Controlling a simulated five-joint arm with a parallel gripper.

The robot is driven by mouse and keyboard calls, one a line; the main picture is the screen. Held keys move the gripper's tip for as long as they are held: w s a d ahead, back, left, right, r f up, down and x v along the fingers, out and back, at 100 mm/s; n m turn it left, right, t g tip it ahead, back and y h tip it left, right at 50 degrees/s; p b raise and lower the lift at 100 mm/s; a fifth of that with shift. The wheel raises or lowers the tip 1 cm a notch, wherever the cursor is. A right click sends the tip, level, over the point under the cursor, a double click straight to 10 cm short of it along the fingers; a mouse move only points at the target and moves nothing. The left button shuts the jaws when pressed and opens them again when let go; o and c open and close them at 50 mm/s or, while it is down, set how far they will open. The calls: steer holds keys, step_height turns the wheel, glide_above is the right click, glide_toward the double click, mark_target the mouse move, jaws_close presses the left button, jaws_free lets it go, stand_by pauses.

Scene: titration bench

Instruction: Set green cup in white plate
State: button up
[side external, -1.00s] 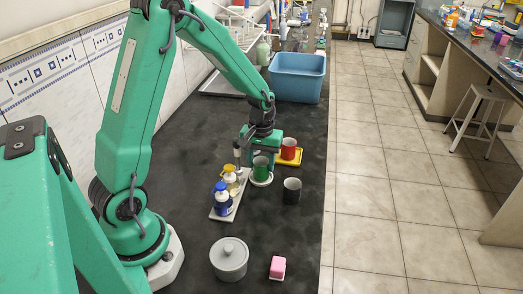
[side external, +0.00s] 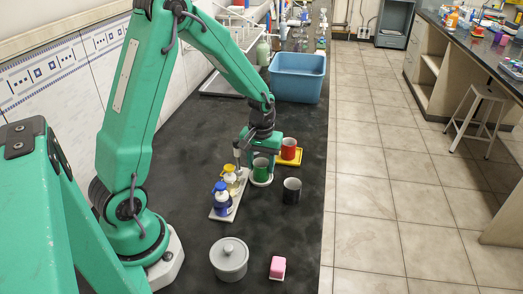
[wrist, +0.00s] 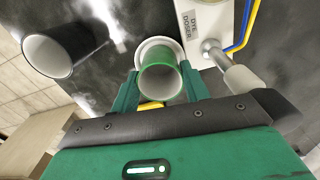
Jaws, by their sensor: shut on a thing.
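The green cup (side external: 261,171) is upright between the fingers of my gripper (wrist: 160,84), which is shut on it. It also shows in the wrist view (wrist: 161,83), seen from above with its pale inside. The white plate (side external: 262,183) is directly under the cup; its rim also shows in the wrist view (wrist: 151,43), around the cup's far side. The cup is over or in the plate; I cannot tell whether its base touches. The fingers hide part of the plate.
A dark cup (side external: 292,191) stands close by at the front right. A red cup (side external: 289,148) is on a yellow plate (side external: 294,160) behind.

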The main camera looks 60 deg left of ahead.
steer(key=o, duration=1.3)
steer(key=shift+r, duration=0.15)
steer(key=shift+r, duration=2.85)
steer(key=shift+c, duration=0.2)
steer(key=shift+s+r, duration=0.1)
